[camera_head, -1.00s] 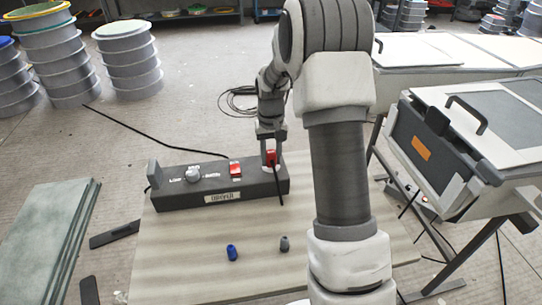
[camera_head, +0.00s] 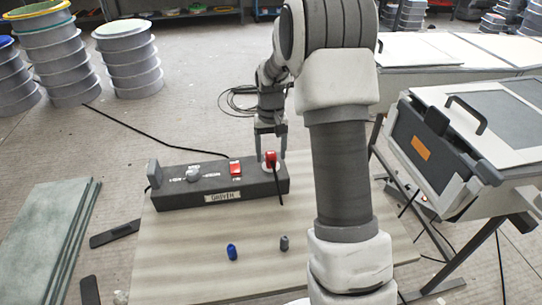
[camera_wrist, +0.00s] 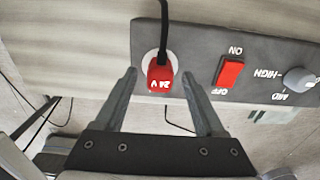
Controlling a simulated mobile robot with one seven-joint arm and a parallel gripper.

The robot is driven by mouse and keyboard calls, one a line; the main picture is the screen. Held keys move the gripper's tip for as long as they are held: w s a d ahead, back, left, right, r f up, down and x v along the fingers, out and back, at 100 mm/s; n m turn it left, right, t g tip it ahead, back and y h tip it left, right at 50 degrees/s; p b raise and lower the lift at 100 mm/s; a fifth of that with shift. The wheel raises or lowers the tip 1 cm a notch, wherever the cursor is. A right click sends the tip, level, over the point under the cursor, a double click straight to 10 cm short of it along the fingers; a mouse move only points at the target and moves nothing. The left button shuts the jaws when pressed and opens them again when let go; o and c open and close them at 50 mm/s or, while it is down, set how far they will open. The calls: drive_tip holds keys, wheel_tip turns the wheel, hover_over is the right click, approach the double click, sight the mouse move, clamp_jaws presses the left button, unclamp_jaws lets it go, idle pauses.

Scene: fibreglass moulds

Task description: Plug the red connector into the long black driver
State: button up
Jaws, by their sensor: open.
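The long black driver (camera_head: 215,190) lies on the pale board, its label facing the front. The red connector (camera_head: 271,159) sits at the round white socket on the driver's right end, its black cable hanging down the front. In the wrist view the red connector (camera_wrist: 160,75), marked 24 V, covers the middle of the white socket (camera_wrist: 150,58). It looks seated there; its depth cannot be told. My gripper (camera_wrist: 160,85) is open, with one finger on each side of the connector and a gap to both. My gripper (camera_head: 269,140) is just above and behind the connector in the head view.
The driver also carries a red rocker switch (camera_head: 235,169) and a grey knob (camera_head: 193,174). A blue cap (camera_head: 232,252) and a grey cap (camera_head: 284,243) stand on the bare front of the board (camera_head: 190,270). A machine with a lid (camera_head: 455,145) stands at the right.

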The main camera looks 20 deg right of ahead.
wheel_tip(320, 180, up, 15)
drive_tip(key=p, duration=0.3)
idle(0.5)
